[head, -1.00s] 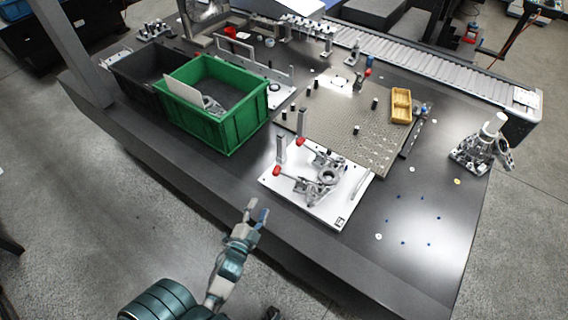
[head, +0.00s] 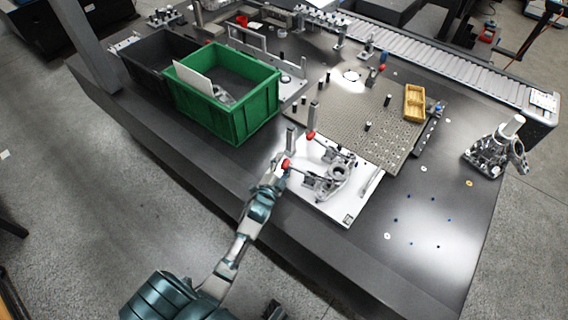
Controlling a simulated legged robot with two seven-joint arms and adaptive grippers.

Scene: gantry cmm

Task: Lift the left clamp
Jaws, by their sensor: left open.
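Two toggle clamps with red-tipped handles stand on a white fixture plate (head: 338,213) at the table's front edge. The left clamp's red tip (head: 286,164) is at the fingers of my left gripper (head: 281,168). The other clamp's red tip (head: 310,135) is farther back. A grey cast part (head: 338,176) sits on the plate between the clamp arms. My left gripper is open and reaches over the table edge. I cannot tell whether its fingers touch the handle. My right gripper is not seen.
A green bin (head: 243,120) and a black bin (head: 133,62) stand to the left. A perforated plate (head: 345,112) with a yellow tray (head: 414,103) lies behind. Upright posts (head: 313,115) stand close by the clamps. The table's right front is mostly clear.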

